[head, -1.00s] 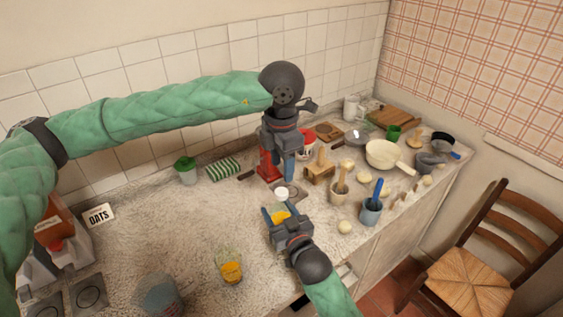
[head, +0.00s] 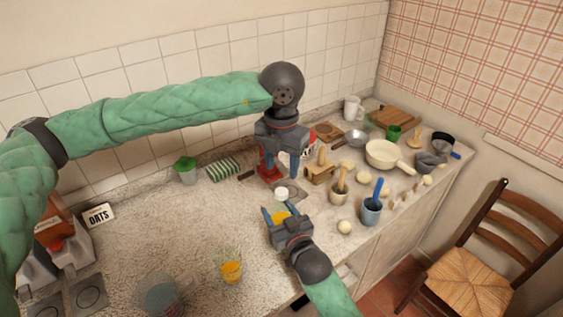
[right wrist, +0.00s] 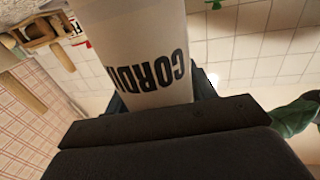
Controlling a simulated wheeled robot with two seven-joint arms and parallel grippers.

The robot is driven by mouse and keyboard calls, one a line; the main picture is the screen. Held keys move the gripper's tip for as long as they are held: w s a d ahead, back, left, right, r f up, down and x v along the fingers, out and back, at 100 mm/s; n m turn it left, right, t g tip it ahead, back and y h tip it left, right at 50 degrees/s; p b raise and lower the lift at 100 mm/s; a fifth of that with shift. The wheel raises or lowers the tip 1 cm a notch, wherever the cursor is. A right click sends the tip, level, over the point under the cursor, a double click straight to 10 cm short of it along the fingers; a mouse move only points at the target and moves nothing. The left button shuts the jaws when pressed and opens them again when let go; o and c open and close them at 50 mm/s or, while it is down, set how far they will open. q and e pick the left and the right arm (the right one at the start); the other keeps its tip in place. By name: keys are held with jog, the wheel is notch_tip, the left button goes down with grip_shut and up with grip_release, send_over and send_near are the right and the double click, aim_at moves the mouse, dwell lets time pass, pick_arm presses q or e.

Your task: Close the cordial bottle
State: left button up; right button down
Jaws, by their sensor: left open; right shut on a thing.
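The cordial bottle (right wrist: 140,50) fills the top of the right wrist view, white with black letters that read upside down. My right gripper (head: 279,212) is shut on it, and in the head view a patch of yellow shows between the fingers. A small white round piece (head: 282,194), like a cap, shows just beyond these fingers. I cannot tell whether it sits on the bottle. My left gripper (head: 283,165) points down above and behind the white piece, with its fingers spread and apart from it. The bottle's neck is not clearly visible.
A red object (head: 266,171) stands behind my left gripper. A wooden block (head: 319,172), a mortar (head: 340,189) and a blue-handled cup (head: 371,210) stand to the right. A glass with orange drink (head: 230,268) stands front left. The counter's left middle is clear.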

aim_at(281, 191)
pick_arm(q)
jog(key=shift+f, duration=3.95)
jog(key=shift+c, duration=0.2)
jog(key=c, duration=1)
jog(key=m, duration=0.5)
jog(key=shift+m, duration=0.3)
jog(key=m, duration=0.6)
jog(key=o, duration=1.1)
jog(key=shift+r, duration=2.25)
